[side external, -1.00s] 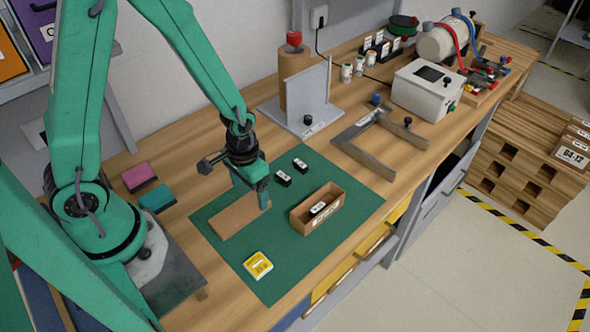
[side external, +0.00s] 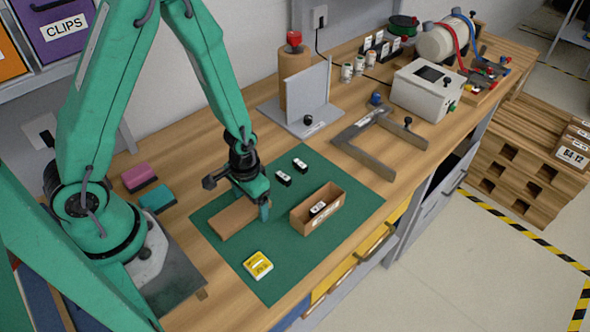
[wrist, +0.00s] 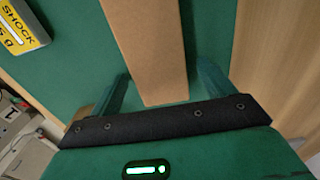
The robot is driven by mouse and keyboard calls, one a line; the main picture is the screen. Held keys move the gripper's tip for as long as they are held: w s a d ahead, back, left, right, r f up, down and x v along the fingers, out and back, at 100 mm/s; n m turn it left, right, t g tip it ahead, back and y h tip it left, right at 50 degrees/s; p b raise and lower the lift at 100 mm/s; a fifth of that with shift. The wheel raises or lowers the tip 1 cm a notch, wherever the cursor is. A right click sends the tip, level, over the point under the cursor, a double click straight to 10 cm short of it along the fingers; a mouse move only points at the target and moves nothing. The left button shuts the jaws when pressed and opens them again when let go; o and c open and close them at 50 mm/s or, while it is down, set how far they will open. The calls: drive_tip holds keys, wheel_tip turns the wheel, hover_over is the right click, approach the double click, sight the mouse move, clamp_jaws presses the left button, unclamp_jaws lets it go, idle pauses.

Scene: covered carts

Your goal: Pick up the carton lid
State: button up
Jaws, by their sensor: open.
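The carton lid (side external: 227,221) is a long, flat brown piece lying on the green mat (side external: 287,272) in the side view. My gripper (side external: 257,207) is low over its right end and hides that end. In the wrist view the lid (wrist: 147,45) runs between the two fingers of my gripper (wrist: 163,85), one on each side. The fingers are open, with green mat showing between each finger and the lid. The open brown carton (side external: 302,217), holding a black-and-white block (side external: 318,209), stands to the right of my gripper.
A yellow labelled box (side external: 258,265) lies on the mat in front of the lid. Two small black-and-white blocks (side external: 283,179) sit behind. Pink (side external: 139,177) and teal (side external: 157,198) blocks lie left of the mat. A grey metal frame (side external: 372,150) stands at the back right.

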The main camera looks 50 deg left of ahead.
idle(0.4)
drive_tip(key=c, duration=1.1)
drive_tip(key=shift+o, duration=0.2)
drive_tip(key=shift+r, duration=0.2)
drive_tip(key=shift+r, duration=1.9)
drive_tip(key=s+d+r, duration=0.6)
drive_tip(key=s+d, duration=0.1)
drive_tip(key=d, duration=0.2)
drive_tip(key=shift+r, duration=0.4)
drive_tip(key=shift+d, duration=0.1)
